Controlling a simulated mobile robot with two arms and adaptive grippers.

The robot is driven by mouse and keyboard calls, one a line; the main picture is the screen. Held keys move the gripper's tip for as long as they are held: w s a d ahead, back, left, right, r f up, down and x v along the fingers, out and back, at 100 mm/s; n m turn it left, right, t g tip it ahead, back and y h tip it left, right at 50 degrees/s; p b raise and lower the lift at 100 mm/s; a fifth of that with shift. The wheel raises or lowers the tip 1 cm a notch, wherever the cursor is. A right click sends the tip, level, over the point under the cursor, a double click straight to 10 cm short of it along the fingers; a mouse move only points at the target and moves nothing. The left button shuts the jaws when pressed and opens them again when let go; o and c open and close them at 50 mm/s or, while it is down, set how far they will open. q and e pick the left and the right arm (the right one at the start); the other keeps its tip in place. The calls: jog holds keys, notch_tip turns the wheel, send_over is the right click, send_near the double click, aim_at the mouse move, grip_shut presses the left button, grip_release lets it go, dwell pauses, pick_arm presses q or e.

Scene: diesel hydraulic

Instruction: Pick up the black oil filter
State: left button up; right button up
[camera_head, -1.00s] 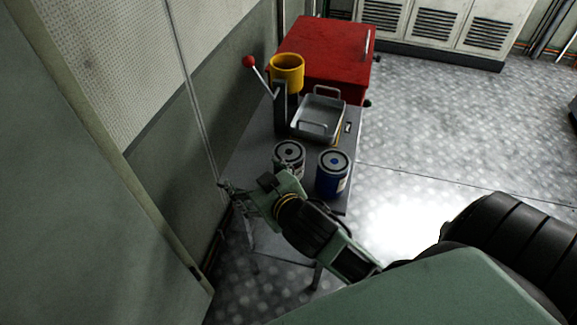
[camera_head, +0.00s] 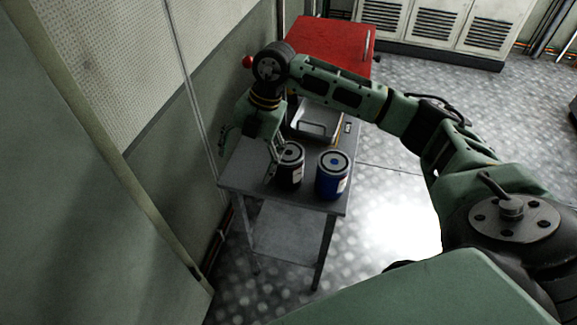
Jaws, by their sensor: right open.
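The black oil filter (camera_head: 291,172) stands upright near the front of the grey metal table. A blue filter (camera_head: 332,178) stands upright just to its right, with a small gap between them. My right gripper (camera_head: 249,152) is open and points down over the table's left side. One finger is beside the left side of the black filter; I cannot tell if it touches. The other finger is farther left, near the wall, and nothing shows between them. My left gripper is not in view.
The table (camera_head: 240,183) stands close to the wall at left. A metal tray (camera_head: 318,122) is behind the filters, partly hidden by my right arm. A red cabinet (camera_head: 330,45) is at the back. The floor at right is clear.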

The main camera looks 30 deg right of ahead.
aim_at(287, 152)
jog(key=d+h, duration=0.1)
jog(key=d, duration=0.2)
jog(key=d+r+m+h, duration=0.1)
jog(key=d, duration=0.3)
jog(key=d+m+h, duration=0.1)
jog(key=d, duration=0.2)
jog(key=shift+s+d+r+g+h, duration=0.1)
jog(key=shift+d+r+g+h, duration=0.1)
jog(key=shift+r+g+h, duration=0.15)
jog(key=shift+d+f, duration=0.15)
jog(key=shift+f, duration=0.2)
jog(key=f+p, duration=0.1)
jog(key=f, duration=0.1)
jog(key=f+p, duration=0.1)
jog(key=f, duration=0.1)
jog(key=f+p, duration=0.1)
jog(key=f, duration=0.1)
jog(key=shift+d+f, duration=0.15)
jog(key=shift+d, duration=0.15)
jog(key=shift+f, duration=0.3)
jog(key=shift+c, duration=0.4)
jog(key=c, duration=1.7)
jog(key=shift+r, duration=0.1)
jog(key=shift+c, duration=0.9)
jog(key=shift+r, duration=0.1)
